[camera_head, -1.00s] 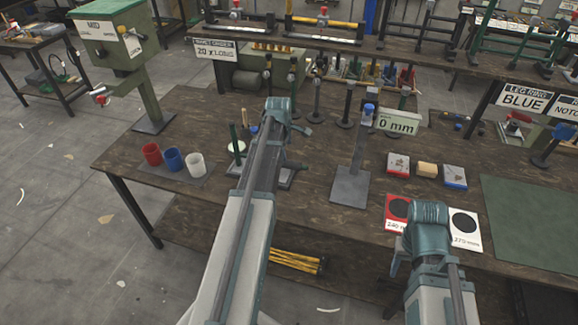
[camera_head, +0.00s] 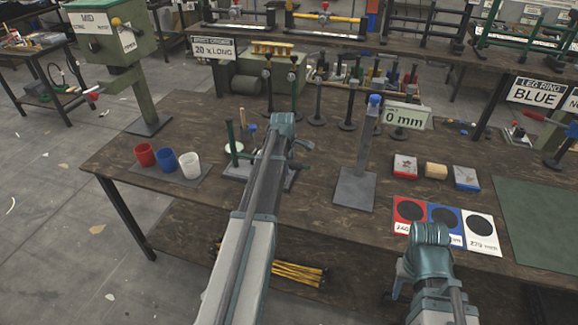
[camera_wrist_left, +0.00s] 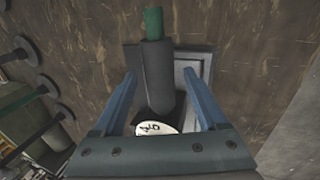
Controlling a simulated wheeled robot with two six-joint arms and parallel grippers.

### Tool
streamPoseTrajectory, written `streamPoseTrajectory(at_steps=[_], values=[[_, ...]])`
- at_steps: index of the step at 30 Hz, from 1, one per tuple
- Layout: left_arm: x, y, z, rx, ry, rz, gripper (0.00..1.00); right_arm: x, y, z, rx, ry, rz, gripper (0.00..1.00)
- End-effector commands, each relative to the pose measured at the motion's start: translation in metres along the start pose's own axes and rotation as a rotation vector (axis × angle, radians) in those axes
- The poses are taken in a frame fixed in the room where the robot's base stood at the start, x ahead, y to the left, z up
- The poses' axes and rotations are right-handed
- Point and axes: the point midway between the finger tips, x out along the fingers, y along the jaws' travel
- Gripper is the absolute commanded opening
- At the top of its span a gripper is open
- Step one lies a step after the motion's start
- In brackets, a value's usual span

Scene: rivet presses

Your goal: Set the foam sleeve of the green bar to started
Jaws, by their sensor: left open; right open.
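In the left wrist view a dark grey sleeve (camera_wrist_left: 156,72) covers a bar whose green end (camera_wrist_left: 154,22) sticks out at the top. My left gripper (camera_wrist_left: 158,85) is open, with a blue finger on each side of the sleeve and gaps between. A white tag with a dark mark (camera_wrist_left: 156,128) shows near the palm. An upright green bar (camera_head: 230,136) stands just left of that arm. My right arm shows at the lower right; its fingers are not visible.
Red (camera_head: 144,154), blue (camera_head: 168,160) and white (camera_head: 189,165) cups stand left on the table. A grey post on a base plate (camera_head: 355,190) stands right of my left arm. Several dark posts stand behind. Red, blue and white cards lie near the front edge.

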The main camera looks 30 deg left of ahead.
Motion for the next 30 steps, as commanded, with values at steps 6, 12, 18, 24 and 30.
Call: streamPoseTrajectory(at_steps=[6,12,18,24,30], values=[[-0.0008,0.0001,0.0,0.0,0.0,0.0,0.62,-0.0008,0.0001,0.0001,0.0,0.0,0.0,0.5],[-0.0008,0.0001,0.0,0.0,0.0,0.0,0.26,-0.0008,0.0001,0.0,0.0,0.0,0.0,0.5],[-0.0008,0.0001,-0.0001,0.0,0.0,0.0,0.0,-0.0007,0.0001,0.0001,0.0,0.0,0.0,0.5],[-0.0007,0.0,-0.0001,0.0,0.0,0.0,0.0,-0.0007,0.0001,0.0001,0.0,0.0,0.0,0.5],[-0.0007,0.0,-0.0001,0.0,0.0,0.0,0.0,-0.0007,0.0001,0.0001,0.0,0.0,0.0,0.5]])
